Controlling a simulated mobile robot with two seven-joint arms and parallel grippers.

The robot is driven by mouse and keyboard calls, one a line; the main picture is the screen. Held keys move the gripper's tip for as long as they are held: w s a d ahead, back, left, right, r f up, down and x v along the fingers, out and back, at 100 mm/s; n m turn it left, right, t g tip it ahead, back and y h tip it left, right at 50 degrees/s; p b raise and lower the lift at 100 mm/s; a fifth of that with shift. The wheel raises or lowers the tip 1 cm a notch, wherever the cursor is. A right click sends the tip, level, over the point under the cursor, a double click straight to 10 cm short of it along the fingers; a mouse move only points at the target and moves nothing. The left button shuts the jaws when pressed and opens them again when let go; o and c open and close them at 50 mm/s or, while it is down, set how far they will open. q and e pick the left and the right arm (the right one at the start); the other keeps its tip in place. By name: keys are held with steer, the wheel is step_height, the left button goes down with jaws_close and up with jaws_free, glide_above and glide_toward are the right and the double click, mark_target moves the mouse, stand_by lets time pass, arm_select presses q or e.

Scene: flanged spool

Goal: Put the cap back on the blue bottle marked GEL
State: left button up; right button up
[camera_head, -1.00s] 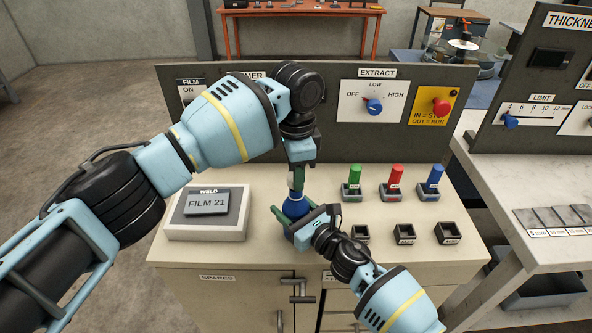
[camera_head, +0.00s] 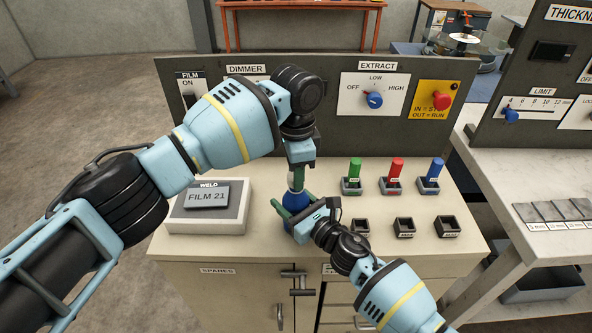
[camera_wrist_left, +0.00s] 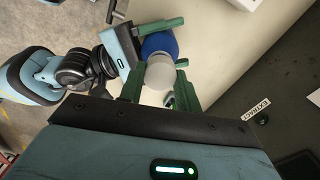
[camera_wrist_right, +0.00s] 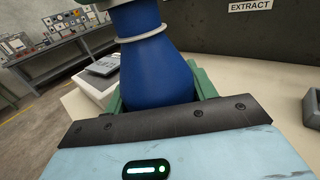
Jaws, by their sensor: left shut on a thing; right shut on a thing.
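The blue bottle (camera_head: 296,212) is upright over the front of the bench, between the fingers of my right gripper (camera_head: 292,213). In the right wrist view the bottle (camera_wrist_right: 156,70) fills the middle, with a pale ring round its neck. No GEL marking is readable. My left gripper (camera_head: 298,170) points down over the bottle's top, shut on the white cap (camera_wrist_left: 160,76). In the left wrist view the cap is in line with the bottle (camera_wrist_left: 158,44). I cannot tell whether the cap touches the neck.
A weld box (camera_head: 232,222) marked FILM 21 stands left of the bottle. Green (camera_head: 354,170), red (camera_head: 396,170) and blue (camera_head: 436,171) pegs in holders stand to the right, with empty black sockets (camera_head: 404,227) in front. The control panel (camera_head: 330,140) rises behind.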

arm_select(q)
steer(key=shift+f, duration=0.55)
arm_select(e)
jaws_close()
arm_select(q)
steer(key=m, duration=1.1)
steer(key=shift+m, duration=0.4)
steer(key=m, duration=0.7)
steer(key=shift+m, duration=0.3)
steer(key=m, duration=0.9)
steer(key=shift+m, duration=0.4)
